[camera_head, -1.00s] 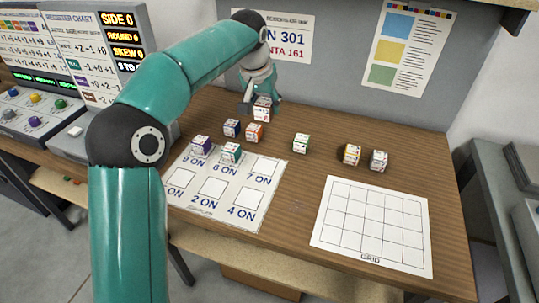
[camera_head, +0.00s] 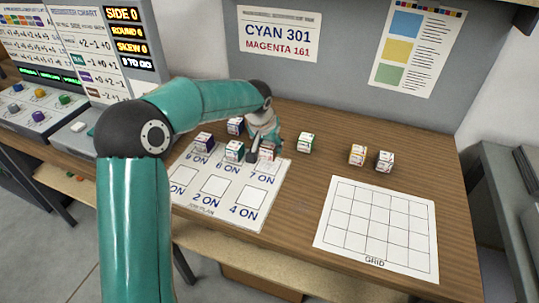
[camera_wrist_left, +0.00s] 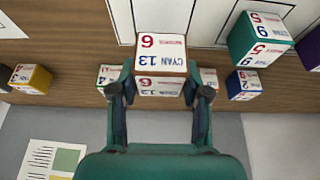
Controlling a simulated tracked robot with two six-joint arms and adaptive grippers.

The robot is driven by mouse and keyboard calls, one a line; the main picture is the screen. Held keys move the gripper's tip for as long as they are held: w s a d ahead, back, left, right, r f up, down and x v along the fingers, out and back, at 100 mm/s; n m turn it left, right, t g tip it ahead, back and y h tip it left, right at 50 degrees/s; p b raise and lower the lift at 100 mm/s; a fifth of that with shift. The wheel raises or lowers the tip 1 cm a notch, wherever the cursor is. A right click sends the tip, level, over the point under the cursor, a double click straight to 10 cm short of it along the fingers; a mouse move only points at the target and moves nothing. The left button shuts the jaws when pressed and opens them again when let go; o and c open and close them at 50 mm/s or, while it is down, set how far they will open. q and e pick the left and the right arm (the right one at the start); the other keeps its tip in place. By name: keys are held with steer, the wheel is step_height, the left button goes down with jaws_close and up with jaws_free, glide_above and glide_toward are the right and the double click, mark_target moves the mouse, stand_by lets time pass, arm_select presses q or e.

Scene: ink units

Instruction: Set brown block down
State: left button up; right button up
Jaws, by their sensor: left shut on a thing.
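The brown block (camera_head: 267,151) is a small cube with white printed labels and brown edges. My left gripper (camera_head: 260,155) is shut on it, at the back of the "7 ON" cell of the plan sheet (camera_head: 232,223). In the left wrist view the brown block (camera_wrist_left: 160,50) sits between the two fingers of my left gripper (camera_wrist_left: 159,82), its "CYAN 13" label showing. It overlaps the sheet's edge there; I cannot tell whether it touches the sheet. My right gripper is not in view.
A teal block (camera_head: 234,151) and a purple block (camera_head: 204,141) stand on the sheet to the left. A blue block (camera_head: 235,126) is behind them. Green (camera_head: 305,142) and yellow (camera_head: 357,154) blocks stand to the right. The grid sheet (camera_head: 375,225) is empty.

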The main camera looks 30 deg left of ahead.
mark_target(269, 155)
arm_select(q)
step_height(269, 155, down, 4)
steer(key=shift+f, duration=0.1)
steer(key=o, duration=1.1)
steer(key=shift+o, duration=0.2)
steer(key=v, duration=1.1)
steer(key=shift+b, duration=0.3)
steer(key=shift+s+r, duration=0.25)
steer(key=shift+r, duration=0.35)
